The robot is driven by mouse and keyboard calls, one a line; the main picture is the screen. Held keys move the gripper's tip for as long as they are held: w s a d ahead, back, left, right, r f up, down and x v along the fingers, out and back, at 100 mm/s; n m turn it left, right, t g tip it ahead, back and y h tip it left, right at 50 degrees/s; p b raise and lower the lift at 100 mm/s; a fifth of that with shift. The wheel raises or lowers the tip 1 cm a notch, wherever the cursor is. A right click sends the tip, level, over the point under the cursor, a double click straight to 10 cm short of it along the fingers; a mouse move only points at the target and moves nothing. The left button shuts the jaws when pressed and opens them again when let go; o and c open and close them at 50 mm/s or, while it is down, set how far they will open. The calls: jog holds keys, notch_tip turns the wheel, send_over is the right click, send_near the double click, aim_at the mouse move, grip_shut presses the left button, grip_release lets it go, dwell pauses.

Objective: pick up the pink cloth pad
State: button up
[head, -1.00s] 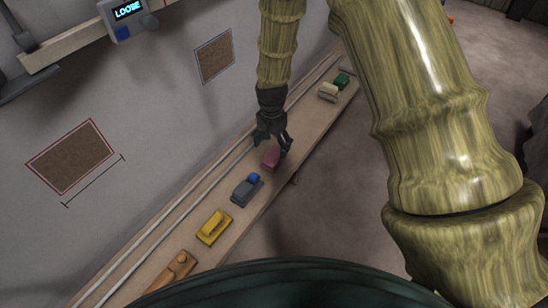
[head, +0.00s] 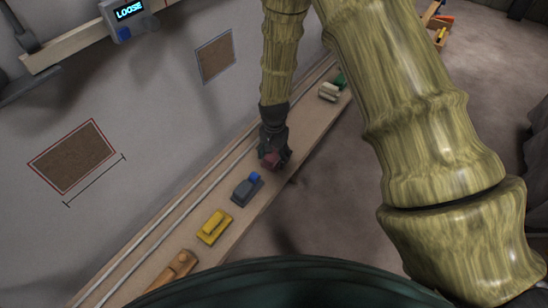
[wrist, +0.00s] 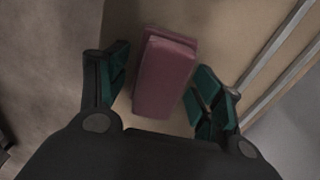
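The pink cloth pad (head: 270,160) is a dusky pink block on the narrow wooden shelf (head: 225,187), mostly covered by my gripper in the head view. In the wrist view the pad (wrist: 164,78) lies between the two green-lined fingers, with its near end reaching in toward the palm. My gripper (wrist: 158,90) is open. A gap shows between the pad and the left finger; the right finger is close to the pad's side, and I cannot tell whether it touches. My gripper (head: 273,158) is right over the pad in the head view.
A grey block with a blue knob (head: 248,188), a yellow block (head: 213,228) and a wooden tool (head: 172,270) stand nearer on the shelf. A pale block (head: 329,91) and a green one stand farther along. The wall with a rail (head: 175,220) is at left.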

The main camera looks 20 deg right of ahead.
aim_at(274, 154)
jog(key=c, duration=0.6)
jog(key=shift+r, duration=0.15)
notch_tip(274, 154, up, 10)
jog(key=shift+f, duration=0.1)
dwell(0.4)
jog(key=shift+o, duration=0.7)
jog(key=shift+s+f, duration=0.1)
jog(key=shift+c, duration=0.3)
